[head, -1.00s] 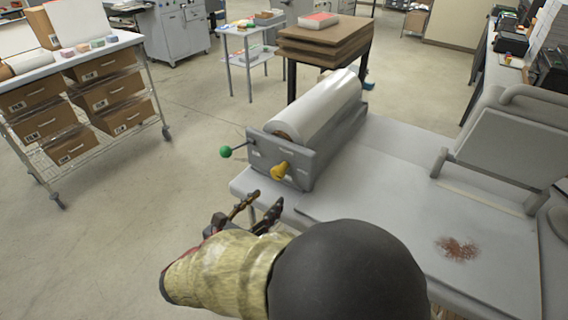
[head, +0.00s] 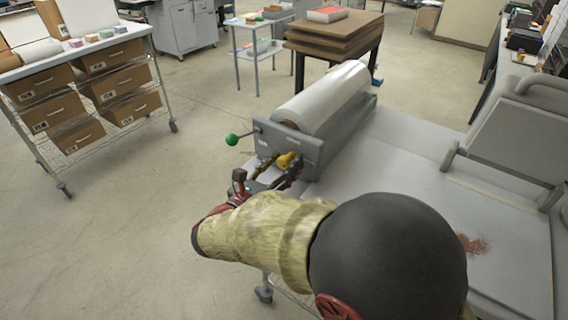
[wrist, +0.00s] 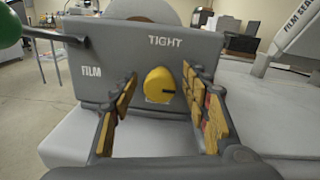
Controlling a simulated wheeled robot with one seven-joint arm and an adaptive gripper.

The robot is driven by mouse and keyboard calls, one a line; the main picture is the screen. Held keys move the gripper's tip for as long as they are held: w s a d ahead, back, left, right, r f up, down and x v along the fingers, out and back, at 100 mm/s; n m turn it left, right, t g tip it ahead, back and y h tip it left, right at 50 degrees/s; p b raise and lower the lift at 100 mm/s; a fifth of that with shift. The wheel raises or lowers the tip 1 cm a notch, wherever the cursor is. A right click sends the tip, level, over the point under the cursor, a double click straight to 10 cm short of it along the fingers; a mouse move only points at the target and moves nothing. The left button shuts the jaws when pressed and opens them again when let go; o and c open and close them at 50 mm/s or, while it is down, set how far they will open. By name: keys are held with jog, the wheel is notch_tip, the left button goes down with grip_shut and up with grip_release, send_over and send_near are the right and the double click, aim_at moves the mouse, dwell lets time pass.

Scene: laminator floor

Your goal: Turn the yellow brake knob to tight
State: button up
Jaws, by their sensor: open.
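The yellow brake knob (wrist: 159,85) is on the grey end plate (wrist: 125,50) of the film roll holder, below the word TIGHT and to the right of the word FILM. A dark mark on the knob points right in the wrist view. My gripper (wrist: 160,112) is open, with one finger on each side of the knob in that view. I cannot tell whether either finger touches it. In the head view my gripper (head: 276,172) is in front of the plate and partly hides the knob (head: 286,160).
A green ball-ended lever (head: 232,139) sticks out left of the plate; its ball (wrist: 9,27) is close by in the wrist view. A white film roll (head: 325,98) lies behind the plate. A shelf cart (head: 85,95) stands left.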

jog(key=c, duration=1.1)
jog(key=shift+c, duration=0.3)
